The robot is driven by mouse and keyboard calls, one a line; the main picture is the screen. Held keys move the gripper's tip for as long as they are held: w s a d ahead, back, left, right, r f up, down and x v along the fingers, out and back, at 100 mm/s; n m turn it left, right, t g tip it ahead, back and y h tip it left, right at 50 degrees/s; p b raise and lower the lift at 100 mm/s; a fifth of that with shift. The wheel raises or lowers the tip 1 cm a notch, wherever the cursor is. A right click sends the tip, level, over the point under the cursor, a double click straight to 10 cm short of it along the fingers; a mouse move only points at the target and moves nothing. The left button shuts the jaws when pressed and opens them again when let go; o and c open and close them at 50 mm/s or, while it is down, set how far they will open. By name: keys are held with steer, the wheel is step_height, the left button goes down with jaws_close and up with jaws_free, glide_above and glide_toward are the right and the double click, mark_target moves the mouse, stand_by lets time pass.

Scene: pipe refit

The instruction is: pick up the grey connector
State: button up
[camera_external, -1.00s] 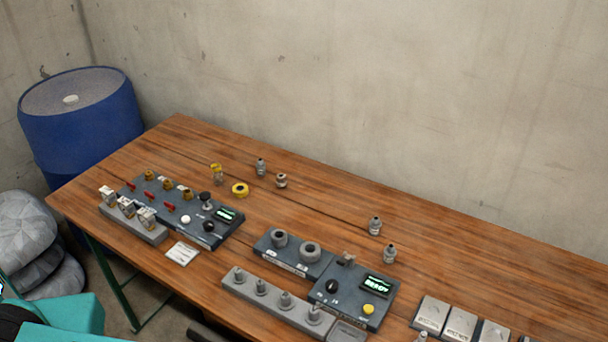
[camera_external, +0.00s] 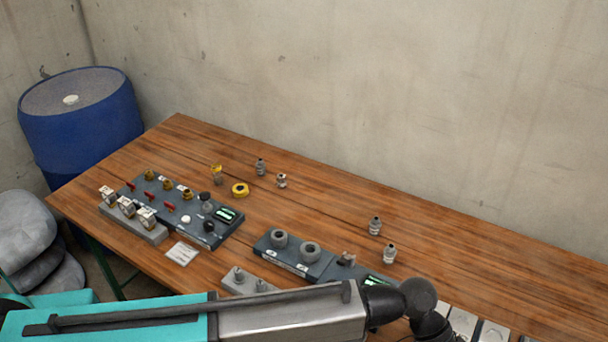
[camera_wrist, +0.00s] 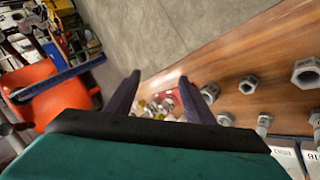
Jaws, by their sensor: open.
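Several grey metal connectors stand on the wooden table; I cannot tell which one the task means. In the external view two stand at the right middle, a grey connector (camera_external: 375,226) and another grey connector (camera_external: 389,253). Two more stand near the back, one grey (camera_external: 260,166) and one grey-brown (camera_external: 281,180). In the external view my gripper is hidden or out of frame.
Dark fixture panels (camera_external: 292,257) (camera_external: 200,225) and a grey peg rack (camera_external: 240,283) sit on the table. White-topped blocks (camera_external: 492,333) are at the lower right. A red tray of small parts (camera_wrist: 165,103) shows between my fingers. The table's back right is clear.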

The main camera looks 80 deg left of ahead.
steer(key=w+a+t+y+b, duration=0.1)
steer(key=w+a, duration=0.1)
steer(key=a, duration=2)
steer(key=m+t+h+b, duration=0.1)
steer(key=m+t+b, duration=0.2)
steer(key=m+b, duration=0.45)
glide_toward(389, 252)
steer(key=shift+s+d+f+n, duration=0.2)
steer(key=shift+s+d+n, duration=0.25)
steer(key=shift+s, duration=0.2)
steer(key=shift+w+a+f+m+t+h+b, duration=0.2)
steer(key=shift+w+f+m+t+h+b, duration=0.25)
steer(key=shift+m+t+b, duration=0.3)
steer(key=shift+w+m+t, duration=0.25)
steer(key=shift+m, duration=0.1)
steer(key=shift+h, duration=0.25)
steer(key=x, duration=0.7)
steer(key=shift+w+d+f+p, duration=0.1)
steer(key=shift+w+d+p, duration=0.15)
steer(key=shift+p, duration=0.15)
steer(key=shift+w+d+f, duration=0.15)
steer(key=shift+w+d, duration=0.05)
steer(key=shift+w, duration=0.05)
